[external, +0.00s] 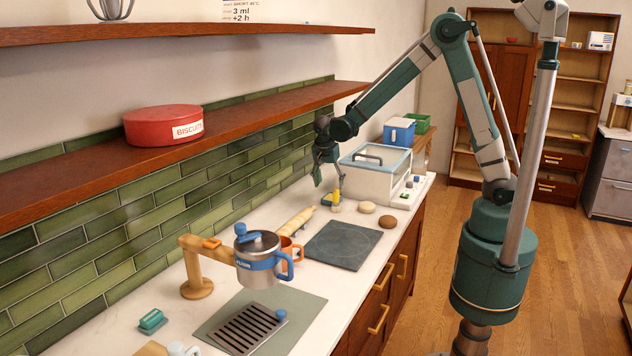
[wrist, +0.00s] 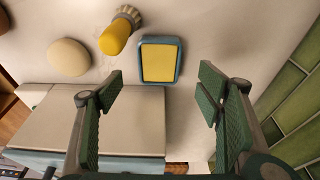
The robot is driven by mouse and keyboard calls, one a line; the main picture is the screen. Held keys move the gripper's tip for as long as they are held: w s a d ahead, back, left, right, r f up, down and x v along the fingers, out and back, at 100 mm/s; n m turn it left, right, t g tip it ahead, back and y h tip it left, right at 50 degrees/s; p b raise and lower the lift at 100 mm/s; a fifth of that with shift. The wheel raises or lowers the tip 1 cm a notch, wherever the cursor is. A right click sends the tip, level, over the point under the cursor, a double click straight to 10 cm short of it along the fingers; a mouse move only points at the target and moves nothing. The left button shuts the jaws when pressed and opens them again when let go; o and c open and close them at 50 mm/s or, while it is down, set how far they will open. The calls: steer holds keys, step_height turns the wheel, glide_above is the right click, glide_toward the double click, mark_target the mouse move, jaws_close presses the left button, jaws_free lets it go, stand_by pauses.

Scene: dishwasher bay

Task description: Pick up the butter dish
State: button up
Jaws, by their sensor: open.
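The butter dish looks to be the small blue-rimmed dish with a flat yellow top (wrist: 160,60) in the wrist view. It lies on the pale counter just ahead of my gripper (wrist: 161,92), roughly centred between the two open fingers, and nothing touches it. In the external view the dish (external: 327,200) is small and partly hidden beside a yellow-handled brush. There my gripper (external: 326,168) hangs above it, pointing down and empty.
The yellow-handled brush (wrist: 118,32) and a round bun (wrist: 68,57) lie left of the dish. A white box with a glass lid (external: 376,172) stands close by. Green wall tiles (wrist: 290,95) rise at the right in the wrist view. A dark slab (external: 343,245) lies nearer.

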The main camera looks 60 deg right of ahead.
mark_target(331, 197)
steer(key=shift+f, duration=0.15)
steer(key=shift+x, duration=1.25)
steer(key=shift+f, duration=0.15)
steer(key=shift+x, duration=2.45)
steer(key=shift+s, duration=0.1)
steer(key=shift+f+b, duration=0.25)
steer(key=shift+b, duration=0.15)
steer(key=shift+s, duration=0.1)
steer(key=c, duration=1.2)
